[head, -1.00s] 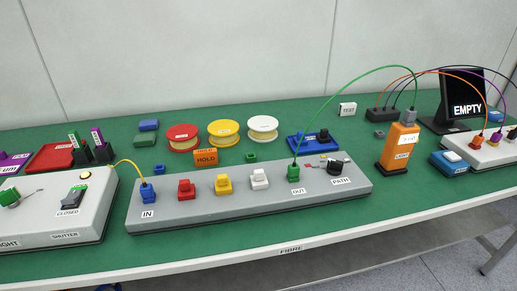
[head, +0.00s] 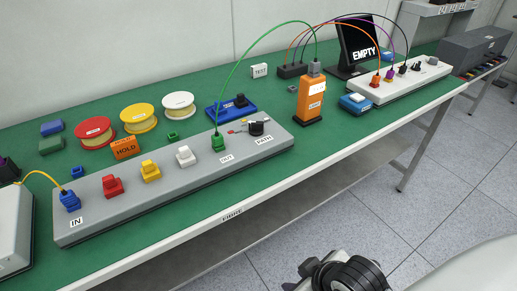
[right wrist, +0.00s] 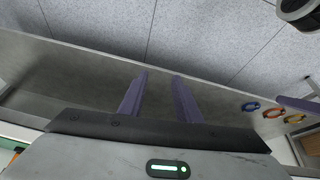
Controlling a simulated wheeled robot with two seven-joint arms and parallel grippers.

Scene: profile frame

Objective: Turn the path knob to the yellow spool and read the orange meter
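The black path knob (head: 257,128) sits at the right end of the long grey fibre box (head: 190,205), above a PATH label. Small coloured marks lie left of it; its exact pointing is too small to tell. The yellow spool (head: 139,118) stands behind the box, between the red spool (head: 94,133) and white spool (head: 179,105). The orange meter (head: 311,100) stands upright right of the box, with a green cable running from its top to the green OUT plug (head: 218,143). My right gripper (right wrist: 159,73) is open and empty, away from these. My left gripper is out of view.
An orange HOLD sign (head: 125,148) stands behind the box. A blue tray (head: 228,107) and a blue block with a white top (head: 355,104) flank the meter. The green tabletop ends in a white front edge (head: 235,212), with open floor beyond.

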